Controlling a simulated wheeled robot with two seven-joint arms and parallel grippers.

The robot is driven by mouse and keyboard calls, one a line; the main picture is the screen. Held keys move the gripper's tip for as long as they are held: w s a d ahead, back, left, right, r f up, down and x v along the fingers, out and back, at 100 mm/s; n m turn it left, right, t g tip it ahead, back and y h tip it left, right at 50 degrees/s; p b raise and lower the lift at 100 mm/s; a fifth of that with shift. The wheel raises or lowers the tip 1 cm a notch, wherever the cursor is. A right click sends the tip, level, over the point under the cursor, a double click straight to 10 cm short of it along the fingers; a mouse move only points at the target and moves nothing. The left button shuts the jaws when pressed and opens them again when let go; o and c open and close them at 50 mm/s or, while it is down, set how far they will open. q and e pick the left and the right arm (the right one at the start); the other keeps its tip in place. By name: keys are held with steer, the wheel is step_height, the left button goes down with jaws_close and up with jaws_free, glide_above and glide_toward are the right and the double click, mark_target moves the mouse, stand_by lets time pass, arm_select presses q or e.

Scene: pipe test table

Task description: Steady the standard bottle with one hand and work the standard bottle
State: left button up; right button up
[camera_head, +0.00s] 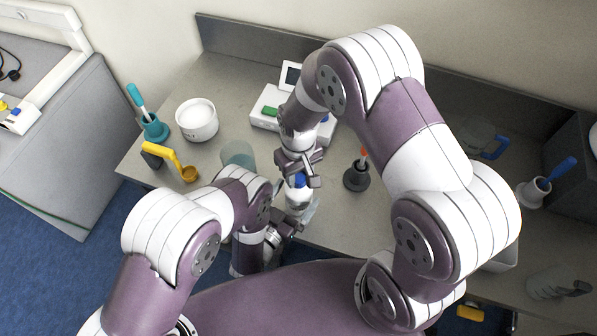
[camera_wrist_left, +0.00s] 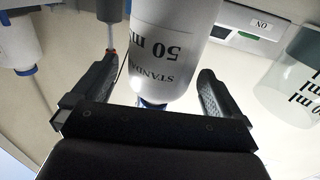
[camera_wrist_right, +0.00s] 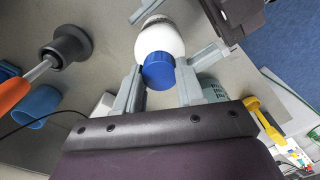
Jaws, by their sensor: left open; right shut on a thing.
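The standard bottle (camera_head: 297,197) is a white bottle with a blue cap, near the table's front edge. In the left wrist view its body (camera_wrist_left: 165,50) reads "STANDARD 50 ml" upside down. My right gripper (camera_head: 299,172) comes from above and is shut on the blue cap, which shows between its fingers in the right wrist view (camera_wrist_right: 158,71). My left gripper (camera_wrist_left: 150,95) is open, its fingers on either side of the bottle with gaps. In the head view my left gripper (camera_head: 287,222) is low beside the bottle, partly hidden by my arm.
A dark holder with an orange-handled tool (camera_head: 356,178) stands right of the bottle. A clear beaker (camera_head: 238,153) is on the left, with a white bowl (camera_head: 197,119), a teal holder (camera_head: 154,130) and a yellow-handled item (camera_head: 172,157) beyond. A white device (camera_head: 268,108) stands behind.

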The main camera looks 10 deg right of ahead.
arm_select(q)
steer(key=shift+x, duration=1.15)
steer(key=c, duration=1.1)
arm_select(e)
steer(key=o, duration=0.3)
steer(key=c, duration=0.4)
steer(key=m, duration=0.4)
steer(key=shift+m, duration=0.3)
steer(key=shift+c, duration=0.3)
